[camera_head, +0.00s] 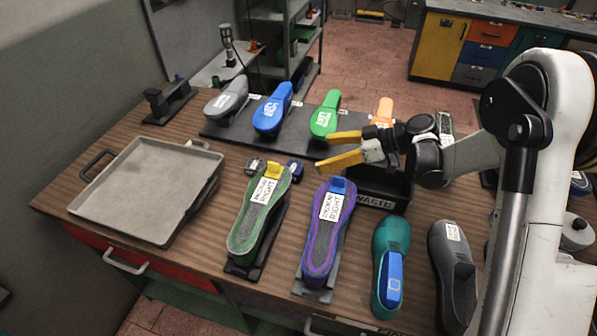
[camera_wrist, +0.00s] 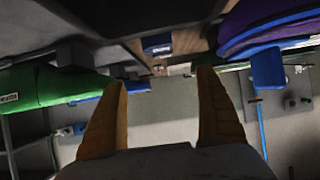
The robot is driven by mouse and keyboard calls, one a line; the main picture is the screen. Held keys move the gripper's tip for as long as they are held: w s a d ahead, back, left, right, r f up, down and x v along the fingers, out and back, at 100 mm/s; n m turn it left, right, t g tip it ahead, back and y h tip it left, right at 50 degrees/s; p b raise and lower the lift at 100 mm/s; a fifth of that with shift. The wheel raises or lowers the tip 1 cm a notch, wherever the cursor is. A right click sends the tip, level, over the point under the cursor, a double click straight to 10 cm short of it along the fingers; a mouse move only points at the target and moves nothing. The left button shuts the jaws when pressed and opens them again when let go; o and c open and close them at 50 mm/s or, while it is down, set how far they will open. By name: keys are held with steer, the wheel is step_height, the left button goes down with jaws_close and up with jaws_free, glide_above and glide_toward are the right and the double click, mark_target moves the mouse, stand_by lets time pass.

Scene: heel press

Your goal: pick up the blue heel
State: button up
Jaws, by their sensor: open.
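A small blue heel block (camera_head: 338,186) sits at the far end of a purple-rimmed sole (camera_head: 319,245) labelled right. In the wrist view the block (camera_wrist: 267,68) shows at upper right, beside the purple rim (camera_wrist: 268,22). Another small blue piece (camera_head: 295,168) lies on the table behind the soles; a blue piece (camera_wrist: 157,44) shows between the fingertips in the wrist view. My gripper (camera_head: 325,152) has yellow fingers. It is open and empty, above the table behind the purple sole. Both fingers show apart in the wrist view (camera_wrist: 163,78).
A black waste bin (camera_head: 375,201) stands just below my wrist. Blue (camera_head: 272,113), green (camera_head: 325,118) and orange forms stand on a dark mat behind. A green-rimmed sole (camera_head: 258,218) is at left, a teal shoe form (camera_head: 388,250) at right. A grey tray (camera_head: 147,190) is far left.

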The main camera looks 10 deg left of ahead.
mark_target(294, 166)
step_height(294, 166, down, 3)
steer(key=shift+a+b, duration=0.1)
steer(key=shift+b, duration=1)
steer(key=b+x, duration=0.1)
steer(key=x, duration=0.4)
steer(key=shift+w+a+f, duration=0.1)
steer(key=shift+a, duration=0.2)
steer(key=b+x, duration=0.2)
steer(key=x, duration=0.2)
steer(key=shift+f, duration=0.2)
steer(key=shift+w+a+f, duration=0.1)
steer(key=shift+a, duration=0.35)
steer(key=c, duration=1.4)
